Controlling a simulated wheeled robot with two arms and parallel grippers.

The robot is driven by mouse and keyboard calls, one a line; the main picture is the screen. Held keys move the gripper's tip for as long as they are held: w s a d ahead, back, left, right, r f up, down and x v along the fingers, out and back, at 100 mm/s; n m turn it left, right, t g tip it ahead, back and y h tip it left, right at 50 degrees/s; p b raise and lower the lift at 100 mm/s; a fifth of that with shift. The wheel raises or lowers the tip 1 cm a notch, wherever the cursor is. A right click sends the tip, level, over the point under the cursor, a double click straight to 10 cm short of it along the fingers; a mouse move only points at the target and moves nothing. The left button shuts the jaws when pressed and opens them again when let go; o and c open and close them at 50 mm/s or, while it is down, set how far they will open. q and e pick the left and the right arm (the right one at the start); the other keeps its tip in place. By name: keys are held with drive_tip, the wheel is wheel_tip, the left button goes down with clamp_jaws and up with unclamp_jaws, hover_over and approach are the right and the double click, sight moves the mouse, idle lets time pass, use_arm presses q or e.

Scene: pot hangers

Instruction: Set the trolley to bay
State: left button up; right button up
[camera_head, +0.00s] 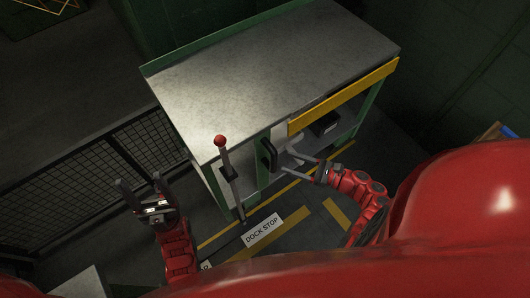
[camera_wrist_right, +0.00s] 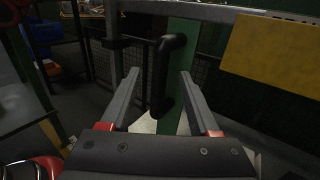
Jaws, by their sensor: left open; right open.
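The trolley (camera_head: 270,60) appears to be the grey-topped unit with a green frame in the head view. A black handle (camera_head: 269,154) stands upright on its near side. My right gripper (camera_head: 287,164) is open just right of this handle. In the right wrist view the handle (camera_wrist_right: 161,90) shows between the spread fingers, and I see no clear contact. My left gripper (camera_head: 143,185) is open and empty, left of the trolley and away from it. A floor plate reading "DOCK STOP" (camera_head: 262,229) lies in front of the trolley.
A lever with a red knob (camera_head: 220,141) stands left of the handle, close to the trolley's front. A yellow panel (camera_head: 342,97) runs along the trolley's upper front edge. A black mesh fence (camera_head: 95,180) is at the left. Yellow floor lines (camera_head: 337,213) mark the floor in front.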

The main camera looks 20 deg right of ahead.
drive_tip(key=x, duration=0.9)
drive_tip(key=shift+w+a, duration=0.2)
drive_tip(key=shift+w, duration=0.05)
clamp_jaws()
idle(0.9)
